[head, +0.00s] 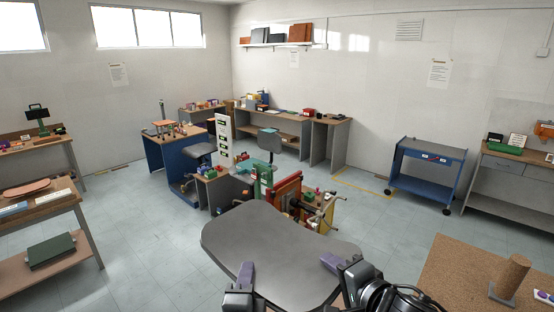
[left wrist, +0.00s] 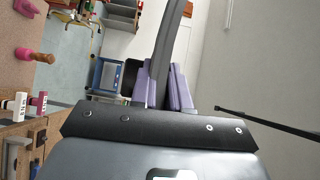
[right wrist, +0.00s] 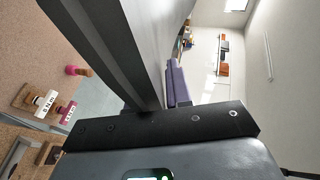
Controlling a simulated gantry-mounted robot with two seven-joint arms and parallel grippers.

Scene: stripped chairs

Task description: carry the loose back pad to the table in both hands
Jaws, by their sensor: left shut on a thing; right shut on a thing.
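The loose back pad (head: 275,240) is a broad dark grey panel with rounded corners, held up in front of me in the head view. My left gripper (head: 246,276), with purple fingers, is shut on its near edge at the left. My right gripper (head: 335,264) is shut on its edge at the right. In the left wrist view the pad (left wrist: 171,40) shows edge-on between the purple fingers (left wrist: 167,88). In the right wrist view the pad (right wrist: 135,45) fills the upper middle and hides one of the fingers. Which table the task means I cannot tell.
A brown speckled tabletop (head: 435,262) at lower right bears a brown cylinder (head: 510,275). Beyond the pad stand a red and green machine (head: 280,188) and a blue workbench (head: 170,155). A blue cart (head: 428,170) stands at the right. Open floor lies left of the pad.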

